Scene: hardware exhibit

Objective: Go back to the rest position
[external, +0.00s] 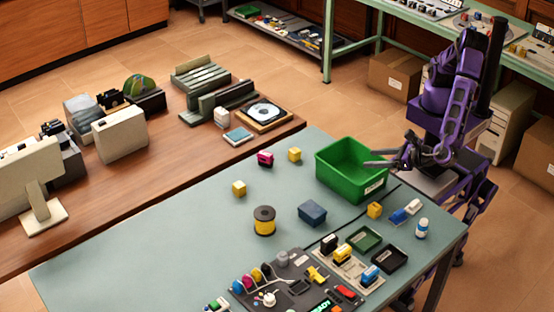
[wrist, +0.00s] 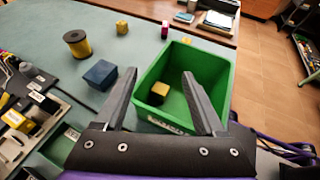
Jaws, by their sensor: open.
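My gripper (external: 369,159) is open above the right part of the green bin (external: 338,181) in the external view, with nothing between its fingers. In the wrist view my gripper (wrist: 160,75) spreads its two dark fingers over the bin (wrist: 222,88). A yellow cube (wrist: 158,93) shows between the fingers, lower down, and appears to lie inside the bin; the bin's front wall hides the inside in the external view.
Yellow cubes (external: 294,154) and a magenta part (external: 265,159) lie left of the bin. A green bench (external: 352,55) is behind my arm.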

